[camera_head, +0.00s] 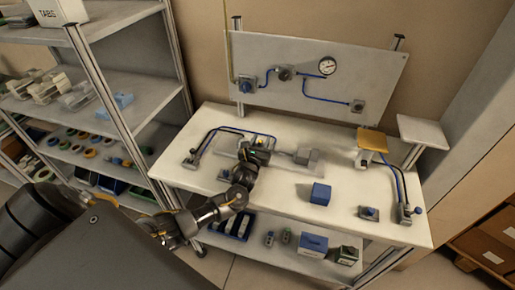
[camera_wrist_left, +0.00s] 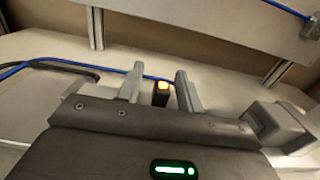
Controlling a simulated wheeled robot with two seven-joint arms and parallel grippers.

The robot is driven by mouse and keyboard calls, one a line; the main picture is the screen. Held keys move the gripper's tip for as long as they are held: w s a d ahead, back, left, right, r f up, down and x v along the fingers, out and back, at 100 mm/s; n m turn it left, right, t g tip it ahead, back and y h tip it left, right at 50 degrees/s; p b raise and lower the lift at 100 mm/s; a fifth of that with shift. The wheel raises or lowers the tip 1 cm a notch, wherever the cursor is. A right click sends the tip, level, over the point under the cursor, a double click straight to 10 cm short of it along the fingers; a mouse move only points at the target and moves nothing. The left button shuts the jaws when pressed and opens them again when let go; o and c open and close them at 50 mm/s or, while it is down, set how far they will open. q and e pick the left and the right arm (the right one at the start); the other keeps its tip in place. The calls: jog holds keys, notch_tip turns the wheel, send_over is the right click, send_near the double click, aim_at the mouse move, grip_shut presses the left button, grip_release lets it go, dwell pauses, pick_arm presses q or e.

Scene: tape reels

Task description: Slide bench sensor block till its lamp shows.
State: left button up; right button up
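A small dark block (camera_wrist_left: 160,98) with a lit yellow-orange lamp on top, which looks like the sensor block, stands on the bench in the left wrist view. My left gripper (camera_wrist_left: 160,92) has a finger on each side of it, apart, with a narrow gap seeming to show on both sides. In the head view my left gripper (camera_head: 256,152) is low over the back middle of the white bench (camera_head: 275,190), and it hides most of the block there. My right gripper is in neither view.
A grey block (camera_head: 307,156) on a flat plate lies right of my left gripper. Blue tubing (camera_head: 222,129) runs along the left. A blue box (camera_head: 320,194) stands nearer the front. A gauge panel (camera_head: 320,85) rises behind; shelves (camera_head: 120,75) stand left. The bench front is partly clear.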

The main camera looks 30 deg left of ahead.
pick_arm(q)
jog(key=b+v, duration=0.1)
jog(key=v, duration=0.9)
